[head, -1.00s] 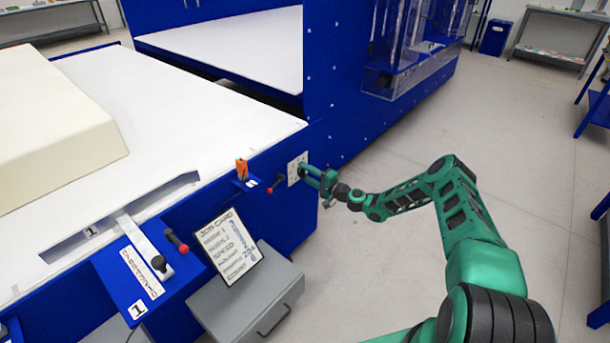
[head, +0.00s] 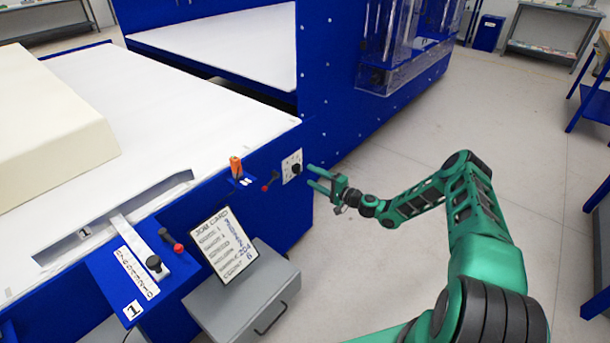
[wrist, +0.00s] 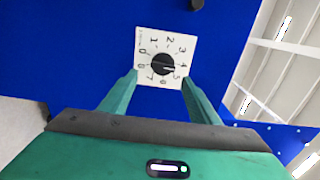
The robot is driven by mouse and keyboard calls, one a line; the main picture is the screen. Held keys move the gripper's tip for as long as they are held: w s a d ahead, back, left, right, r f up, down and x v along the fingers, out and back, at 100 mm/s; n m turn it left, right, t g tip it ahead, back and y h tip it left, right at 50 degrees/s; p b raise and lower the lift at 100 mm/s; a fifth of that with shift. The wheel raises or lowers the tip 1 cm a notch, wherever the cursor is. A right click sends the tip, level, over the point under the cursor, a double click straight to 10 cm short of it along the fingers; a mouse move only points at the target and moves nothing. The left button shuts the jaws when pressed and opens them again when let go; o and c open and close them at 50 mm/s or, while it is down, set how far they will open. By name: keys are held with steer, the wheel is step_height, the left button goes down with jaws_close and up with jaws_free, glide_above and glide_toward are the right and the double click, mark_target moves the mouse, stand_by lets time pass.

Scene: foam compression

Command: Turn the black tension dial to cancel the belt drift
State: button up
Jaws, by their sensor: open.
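The black tension dial (head: 296,169) sits on a white numbered plate (head: 287,175) on the blue side of the machine. In the wrist view the dial (wrist: 163,65) is ringed by the plate's digits (wrist: 169,40), and a mark on it appears to lie near the 4 and 5. My gripper (head: 310,177) is open and empty, just off the plate to the right in the head view. In the wrist view my gripper's fingers (wrist: 160,82) stand on either side of the dial's lower part in the picture, apart from it.
A job card (head: 222,243) stands on a grey box (head: 265,295). A cream foam block (head: 50,115) lies on the white table.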

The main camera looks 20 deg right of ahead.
mark_target(300, 171)
steer(key=v, duration=0.3)
steer(key=shift+s+d, duration=0.25)
steer(key=shift+s, duration=0.05)
steer(key=shift+m, duration=0.4)
steer(key=x, duration=0.9)
steer(key=shift+s+a+r, duration=0.15)
steer(key=shift+a, duration=0.25)
steer(key=c, duration=1.1)
